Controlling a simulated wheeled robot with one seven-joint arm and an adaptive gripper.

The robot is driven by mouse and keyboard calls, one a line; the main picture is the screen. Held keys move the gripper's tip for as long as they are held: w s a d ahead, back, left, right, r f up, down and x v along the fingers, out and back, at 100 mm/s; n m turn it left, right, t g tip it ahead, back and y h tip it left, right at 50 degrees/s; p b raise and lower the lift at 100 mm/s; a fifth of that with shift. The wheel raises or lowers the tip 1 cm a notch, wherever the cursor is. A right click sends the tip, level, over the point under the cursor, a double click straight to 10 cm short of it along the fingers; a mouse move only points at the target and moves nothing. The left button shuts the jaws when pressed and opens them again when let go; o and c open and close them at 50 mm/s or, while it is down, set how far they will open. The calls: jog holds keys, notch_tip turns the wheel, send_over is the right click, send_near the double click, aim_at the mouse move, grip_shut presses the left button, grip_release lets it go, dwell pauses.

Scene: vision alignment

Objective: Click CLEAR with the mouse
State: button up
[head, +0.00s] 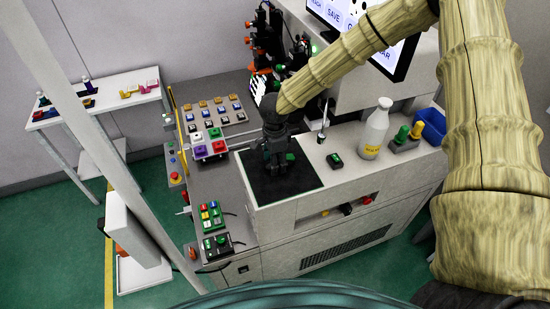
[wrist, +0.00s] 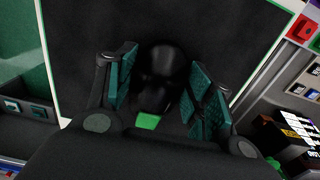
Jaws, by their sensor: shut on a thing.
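A black mouse (wrist: 158,72) lies on a dark mouse pad (wrist: 90,22) between the teal-padded fingers of my gripper (wrist: 162,90). A small green patch shows at its near end. In the head view my gripper (head: 278,168) points down at the pad (head: 308,182) on the bench top, and it hides most of the mouse. The monitor (head: 403,62) at the upper right shows a SAVE tile (head: 306,15) and a tile ending in "AR" (head: 383,57). My arm covers much of the screen, so I cannot see a cursor.
A white bottle (head: 375,130), green and yellow pieces (head: 402,138) and a blue bin (head: 431,122) stand right of the pad. A small green-button box (head: 334,160) sits close to it. A panel of coloured buttons (head: 213,120) lies to the left.

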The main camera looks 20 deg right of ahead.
aim_at(272, 179)
jog(key=shift+s+a, duration=0.4)
jog(key=shift+s, duration=0.4)
jog(key=shift+s+a, duration=0.4)
jog(key=shift+s, duration=0.35)
jog(key=shift+s+a, duration=0.4)
jog(key=shift+s, duration=0.4)
jog(key=o, duration=1.1)
notch_tip(272, 179, up, 12)
